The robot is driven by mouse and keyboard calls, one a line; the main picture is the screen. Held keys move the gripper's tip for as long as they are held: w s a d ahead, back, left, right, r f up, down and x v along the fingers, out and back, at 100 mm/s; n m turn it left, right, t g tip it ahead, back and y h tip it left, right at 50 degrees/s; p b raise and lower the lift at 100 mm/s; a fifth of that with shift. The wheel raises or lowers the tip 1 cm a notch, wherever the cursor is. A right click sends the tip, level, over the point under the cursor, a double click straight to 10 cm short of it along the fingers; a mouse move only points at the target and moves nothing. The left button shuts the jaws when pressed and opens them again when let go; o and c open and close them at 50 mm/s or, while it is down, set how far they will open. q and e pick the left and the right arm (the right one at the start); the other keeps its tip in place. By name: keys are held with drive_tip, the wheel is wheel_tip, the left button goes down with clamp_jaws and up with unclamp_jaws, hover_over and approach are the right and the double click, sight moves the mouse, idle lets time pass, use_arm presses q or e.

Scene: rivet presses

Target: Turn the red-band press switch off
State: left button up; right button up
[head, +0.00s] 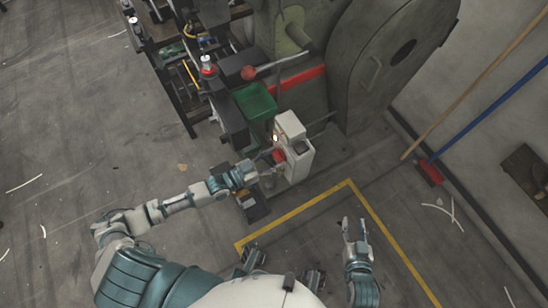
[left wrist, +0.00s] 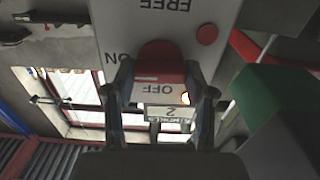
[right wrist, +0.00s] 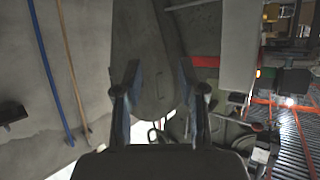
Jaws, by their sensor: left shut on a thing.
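The press with the red band (head: 302,78) stands at the top centre of the head view. Its white switch box (head: 297,168) is in front of it, and its panel fills the top of the left wrist view (left wrist: 115,25). The panel carries upside-down words FREE, ON and OFF. A red switch knob (left wrist: 160,60) sits on it, and its exact setting is hard to tell. My left gripper (head: 270,160) is at the box; its fingers (left wrist: 162,88) are shut on the knob from both sides. My right gripper (head: 361,228) is open and empty above the floor.
A green bin (head: 256,102) is beside the box. A lever with a red ball (head: 249,72) sticks out from the press. Yellow floor tape (head: 300,212) marks clear floor.

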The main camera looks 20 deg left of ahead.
use_arm(q)
drive_tip(key=shift+w, duration=0.1)
drive_tip(key=shift+w+a+f+n+b, duration=0.15)
drive_tip(key=shift+n+b, duration=0.3)
drive_tip(key=shift+n, duration=3.95)
drive_tip(key=shift+a+r+n+b, duration=0.1)
drive_tip(key=shift+n+b, duration=0.35)
drive_tip(key=shift+n, duration=3.95)
use_arm(e)
drive_tip(key=shift+w+a+r+t+y, duration=0.15)
drive_tip(key=shift+w+r+t, duration=0.15)
drive_tip(key=shift+r+t, duration=0.35)
drive_tip(key=shift+w+a+r+t+y, duration=0.2)
drive_tip(key=shift+w+r+t, duration=0.15)
drive_tip(key=shift+r+t, duration=0.3)
drive_tip(key=shift+w+a+r+t+y, duration=0.15)
drive_tip(key=shift+w+r+t, duration=0.15)
drive_tip(key=shift+r+t, duration=0.35)
drive_tip(key=shift+r, duration=0.2)
use_arm(q)
drive_tip(key=o, duration=1)
drive_tip(key=shift+f, duration=0.1)
drive_tip(key=shift+c, duration=0.2)
drive_tip(key=shift+o, duration=1)
drive_tip(key=shift+f, duration=0.1)
use_arm(e)
drive_tip(key=shift+w+a, duration=0.15)
drive_tip(key=shift+a, duration=0.05)
